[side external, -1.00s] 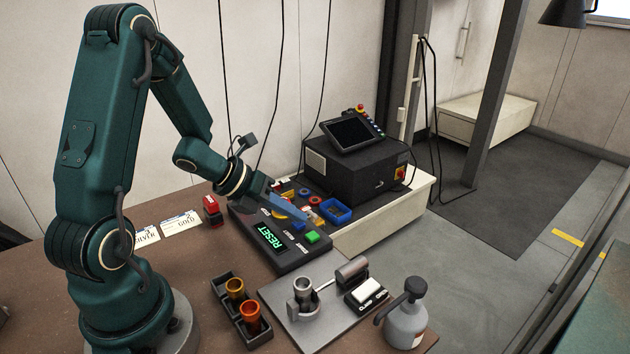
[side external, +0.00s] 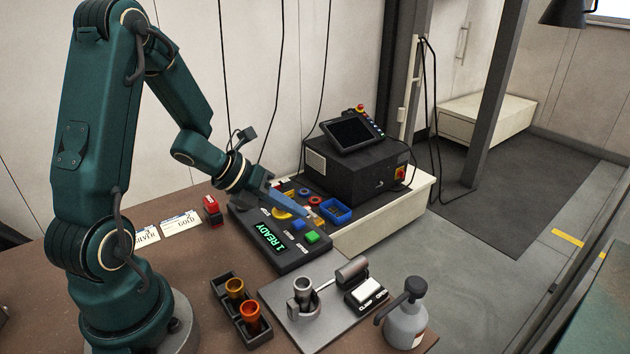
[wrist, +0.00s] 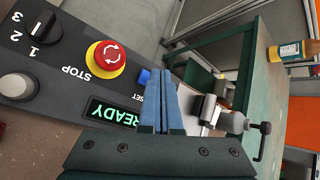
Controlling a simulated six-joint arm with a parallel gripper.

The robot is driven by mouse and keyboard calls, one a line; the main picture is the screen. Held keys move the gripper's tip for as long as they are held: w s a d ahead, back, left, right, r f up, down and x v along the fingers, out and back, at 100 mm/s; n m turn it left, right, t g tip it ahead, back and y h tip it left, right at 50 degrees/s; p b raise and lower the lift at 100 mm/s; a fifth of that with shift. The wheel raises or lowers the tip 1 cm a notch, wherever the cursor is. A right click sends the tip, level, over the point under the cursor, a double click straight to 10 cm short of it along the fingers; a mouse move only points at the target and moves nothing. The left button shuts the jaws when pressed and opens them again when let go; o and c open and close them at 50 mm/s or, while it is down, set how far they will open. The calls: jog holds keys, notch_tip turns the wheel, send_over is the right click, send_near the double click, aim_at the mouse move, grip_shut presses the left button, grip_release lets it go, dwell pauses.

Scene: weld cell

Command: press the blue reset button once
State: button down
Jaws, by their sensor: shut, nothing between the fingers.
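The dark control panel (side external: 265,243) lies on the bench with a lit green display (side external: 270,237) reading "1 READY". The blue reset button (side external: 297,225) is on it, between the display side and a green button (side external: 312,237). The blue button also shows in the wrist view (wrist: 144,76), just left of my fingers, its label partly hidden. My gripper (side external: 300,210) has its blue fingers together, empty, tips above the panel and apart from the blue button in the side view. In the wrist view the fingertips (wrist: 165,84) are closed together.
A red stop button with a yellow collar (wrist: 108,60) and a selector switch (wrist: 40,30) share the panel. A black case (side external: 355,170) stands behind. Cups in a rack (side external: 225,315) and a bottle (side external: 405,322) stand in front.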

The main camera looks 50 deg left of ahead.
aim_at(293, 229)
jog(key=shift+r, duration=0.2)
notch_tip(293, 229, up, 5)
jog(key=shift+f, duration=0.1)
dwell(0.6)
dwell(0.4)
